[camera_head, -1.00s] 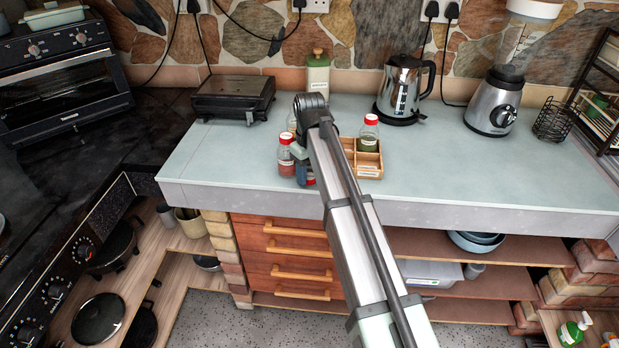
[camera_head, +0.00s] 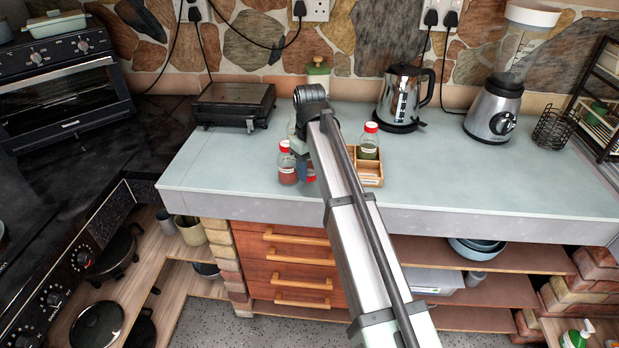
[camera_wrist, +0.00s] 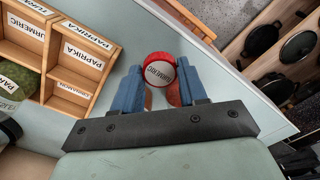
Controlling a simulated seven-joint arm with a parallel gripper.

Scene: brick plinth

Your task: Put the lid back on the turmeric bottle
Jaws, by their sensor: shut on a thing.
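My gripper (camera_wrist: 160,85) has its two blue fingers shut around a red-rimmed lid (camera_wrist: 160,70) with a white label on top; the lettering is too small to read surely. Brown patches show just below the lid, and I cannot tell whether a bottle hangs under it. In the head view the hand is mostly behind my arm, with a bit of the red lid (camera_head: 311,178) showing. A red-capped bottle of reddish-brown powder (camera_head: 287,170) stands just left of the gripper. Another pale bottle (camera_head: 291,128) is mostly hidden behind my arm. No bottle can be surely identified as turmeric.
A wooden spice rack (camera_wrist: 65,55) with labelled compartments stands right of the arm in the head view. It holds a red-capped bottle of green herbs (camera_head: 369,142). A black grill (camera_head: 233,105), a kettle (camera_head: 400,98) and a blender (camera_head: 492,105) stand behind. The counter's left part is clear.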

